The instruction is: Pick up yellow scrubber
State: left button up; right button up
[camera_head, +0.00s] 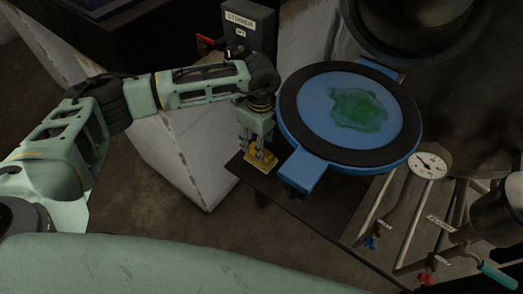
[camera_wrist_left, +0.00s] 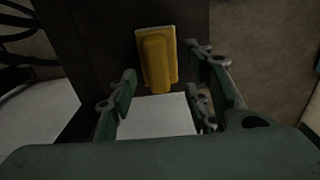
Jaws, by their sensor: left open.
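The yellow scrubber (camera_head: 262,166) lies on a dark shelf beside the blue round hatch, below my left gripper (camera_head: 261,152), which partly hides it in the head view. In the left wrist view the scrubber (camera_wrist_left: 157,60) is a yellow block with a raised grip on a flat base. My left gripper (camera_wrist_left: 160,82) is open there, with its green fingers on either side of the line to the scrubber. I cannot tell whether the fingers touch it. My right gripper is not in view.
The blue round hatch (camera_head: 313,107) with a black ring and green stain is close right of the gripper. A labelled dark switch box (camera_head: 249,28) stands behind the arm. A pressure gauge (camera_head: 429,165), pipes and valves are at the right. A pale block (camera_head: 180,160) stands left of the shelf.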

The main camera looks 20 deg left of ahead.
pick_arm(q)
jog(key=f, duration=0.1)
jog(key=f+p, duration=0.1)
jog(key=f, duration=0.1)
jog(key=f+p, duration=0.1)
jog(key=f, duration=0.1)
jog(key=shift+w+a+f, duration=0.1)
jog(key=shift+w+f, duration=0.05)
jog(key=shift+w, duration=0.15)
jog(key=shift+s, duration=0.15)
grip_shut()
